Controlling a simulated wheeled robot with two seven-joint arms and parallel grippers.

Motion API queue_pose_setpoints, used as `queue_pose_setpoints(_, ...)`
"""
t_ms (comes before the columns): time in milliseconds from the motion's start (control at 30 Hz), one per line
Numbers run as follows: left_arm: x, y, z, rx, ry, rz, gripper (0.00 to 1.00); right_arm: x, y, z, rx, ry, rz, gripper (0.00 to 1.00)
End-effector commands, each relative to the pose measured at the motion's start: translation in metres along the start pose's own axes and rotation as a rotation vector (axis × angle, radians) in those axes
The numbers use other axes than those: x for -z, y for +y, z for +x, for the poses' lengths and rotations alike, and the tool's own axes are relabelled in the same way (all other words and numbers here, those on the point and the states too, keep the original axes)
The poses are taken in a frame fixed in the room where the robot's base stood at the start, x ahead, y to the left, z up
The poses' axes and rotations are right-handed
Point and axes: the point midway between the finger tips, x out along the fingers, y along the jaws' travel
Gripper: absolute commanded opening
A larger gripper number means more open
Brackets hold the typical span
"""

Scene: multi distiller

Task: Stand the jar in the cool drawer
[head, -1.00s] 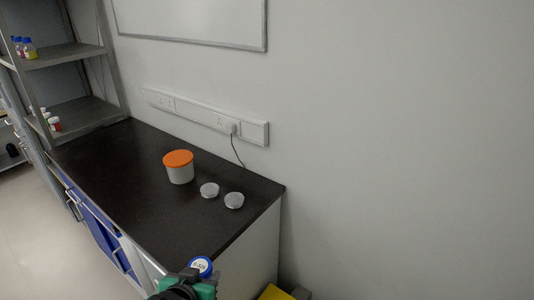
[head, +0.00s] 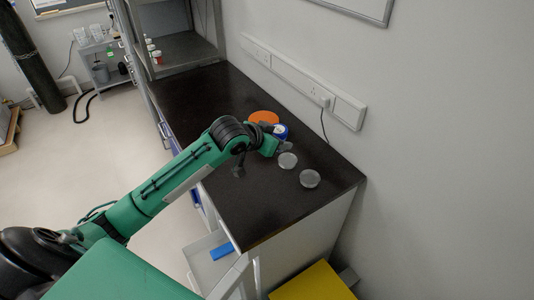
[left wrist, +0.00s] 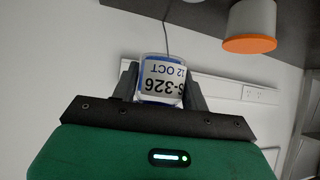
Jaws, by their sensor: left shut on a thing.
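The jar (head: 281,131) has a blue lid with a white top label. My left gripper (head: 272,143) is shut on it, over the dark bench top, in front of the orange-lidded tub in the head view. In the left wrist view the jar (left wrist: 161,80) sits between the fingers, its label reading "S-326" and "12 OCT" upside down. An open pale drawer (head: 198,268) juts from the bench front, with a blue item (head: 222,251) in it; whether it is the cool drawer I cannot tell. My right gripper is not in view.
The orange-lidded tub (head: 263,117) stands behind the jar. Two round silvery lids or dishes (head: 288,160) (head: 310,179) lie on the bench (head: 262,207) to the right. A yellow box (head: 312,283) stands on the floor at right. Shelves (head: 180,48) stand at the bench's far end.

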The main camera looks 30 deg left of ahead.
Motion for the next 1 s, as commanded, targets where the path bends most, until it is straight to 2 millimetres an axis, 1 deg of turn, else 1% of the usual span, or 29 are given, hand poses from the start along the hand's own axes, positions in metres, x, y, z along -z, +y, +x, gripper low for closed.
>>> queue_pose_setpoints(33,0.008,-0.007,-0.002,0.001,0.0,0.0,0.21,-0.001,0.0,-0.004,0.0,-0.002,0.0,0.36)
queue_pose_setpoints(133,0.013,-0.013,-0.003,-0.003,0.0,-0.003,0.21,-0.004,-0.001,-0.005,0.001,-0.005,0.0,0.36)
queue_pose_setpoints(200,0.012,-0.015,0.0,-0.005,-0.001,-0.005,0.21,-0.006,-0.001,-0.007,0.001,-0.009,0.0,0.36)
queue_pose_setpoints(267,0.005,-0.016,0.004,-0.006,-0.003,-0.007,0.21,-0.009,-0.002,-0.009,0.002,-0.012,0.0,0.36)
queue_pose_setpoints(433,-0.03,-0.015,0.028,-0.006,-0.006,-0.009,0.21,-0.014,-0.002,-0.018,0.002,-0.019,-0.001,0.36)
queue_pose_setpoints(700,-0.088,-0.015,0.067,-0.005,-0.004,-0.008,0.21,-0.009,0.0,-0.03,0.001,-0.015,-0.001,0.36)
queue_pose_setpoints(800,-0.104,-0.014,0.079,-0.005,-0.002,-0.007,0.21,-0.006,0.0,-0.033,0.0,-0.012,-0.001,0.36)
queue_pose_setpoints(1000,-0.119,-0.015,0.089,-0.005,0.001,-0.005,0.21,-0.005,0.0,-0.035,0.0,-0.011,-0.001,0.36)
